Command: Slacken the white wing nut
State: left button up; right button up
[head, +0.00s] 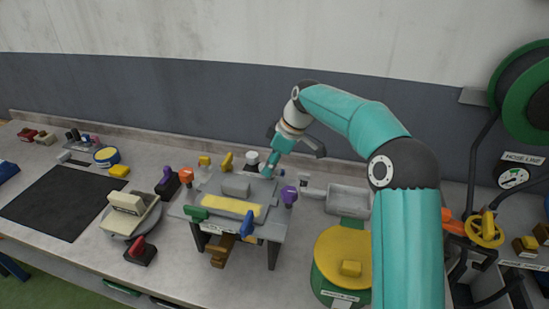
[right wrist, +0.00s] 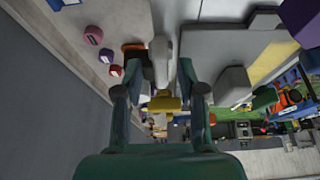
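The white wing nut (right wrist: 161,58) shows in the right wrist view as a pale upright piece between the fingers of my right gripper (right wrist: 160,72). The fingers stand on either side of it and look slightly apart from it. In the head view my right gripper (head: 268,168) points down at the back edge of the grey fixture plate (head: 273,212). A white-topped piece (head: 252,157) stands just left of it there; I cannot tell whether it is the same nut. My left gripper is not in view.
Coloured knobs stand around the plate: yellow (head: 227,161), green (head: 196,213), blue (head: 247,226) and purple (head: 289,195). A yellow-topped turntable (head: 335,250) stands at the right, with a grey tray (head: 348,200) behind it. A black mat (head: 60,200) lies on the left.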

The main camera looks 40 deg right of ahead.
jog(key=v, duration=1.2)
jog(key=shift+f, duration=0.1)
